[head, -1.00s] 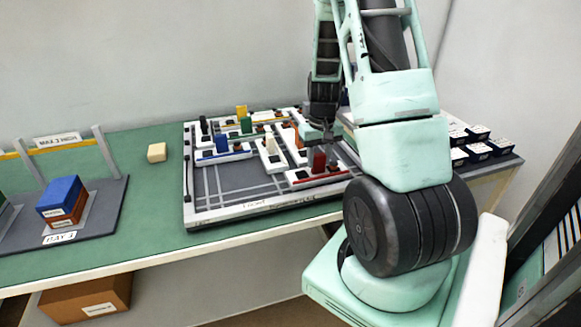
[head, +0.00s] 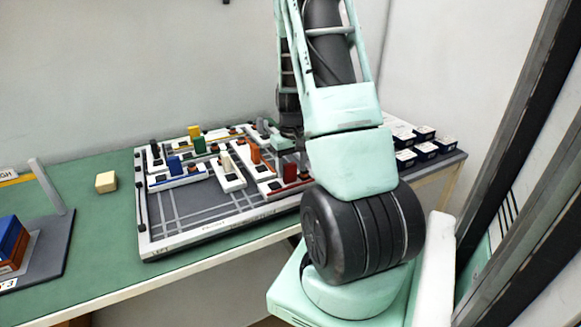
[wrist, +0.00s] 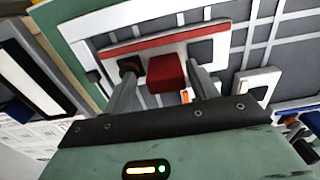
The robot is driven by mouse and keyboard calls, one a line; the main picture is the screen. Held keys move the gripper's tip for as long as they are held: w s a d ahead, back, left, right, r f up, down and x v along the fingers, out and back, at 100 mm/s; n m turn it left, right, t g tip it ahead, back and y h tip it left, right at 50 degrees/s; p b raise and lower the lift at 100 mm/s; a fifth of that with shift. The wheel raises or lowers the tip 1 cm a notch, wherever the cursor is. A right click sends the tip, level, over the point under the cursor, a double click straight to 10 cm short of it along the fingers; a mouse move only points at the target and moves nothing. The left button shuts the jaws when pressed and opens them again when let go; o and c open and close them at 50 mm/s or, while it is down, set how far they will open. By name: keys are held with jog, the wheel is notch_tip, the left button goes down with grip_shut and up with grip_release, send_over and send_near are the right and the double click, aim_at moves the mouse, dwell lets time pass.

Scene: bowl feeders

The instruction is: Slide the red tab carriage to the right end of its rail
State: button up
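The red tab (head: 290,173) stands upright on a white rail block with a red strip, at the front right of the grey board. In the wrist view the red tab (wrist: 167,73) sits on its white rail, near the red strip (wrist: 165,39). My gripper (wrist: 163,80) has its two grey fingers spread, one to the left and one to the right of the red tab, with a visible gap on each side. In the head view my arm hides most of the gripper and the right end of the rail.
Other upright tabs stand close by on white rails: an orange tab (head: 255,154), a cream tab (head: 227,162), a blue tab (head: 175,166) and a green tab (head: 199,145). A cream block (head: 106,182) lies on the green table.

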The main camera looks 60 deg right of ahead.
notch_tip(320, 180, up, 17)
jog(key=shift+r, duration=0.2)
dwell(0.5)
dwell(0.4)
